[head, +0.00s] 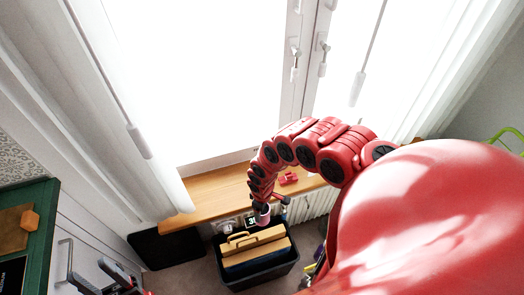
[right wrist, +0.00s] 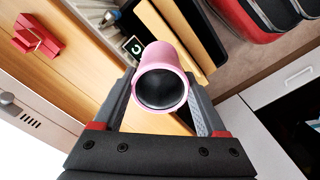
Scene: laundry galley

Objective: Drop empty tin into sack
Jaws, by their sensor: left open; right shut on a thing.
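The empty tin is a pink cylinder (right wrist: 160,106) with a dark hollow inside, its open end facing the camera in the right wrist view. My right gripper (right wrist: 160,82) is shut on it, one finger on each side. In the head view the tin (head: 262,218) hangs at the end of my red right arm, by the front edge of the wooden sill and near the black bin. My left gripper (head: 97,281) is open at the lower left, partly cut off by the frame. I cannot clearly identify a sack in either view.
A black bin (head: 262,279) on the floor holds tan and dark flat pieces. A red object (head: 289,179) lies on the wooden sill (head: 222,197). A black flat thing (head: 165,250) is left of the bin. A green-edged board (head: 45,215) stands at far left.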

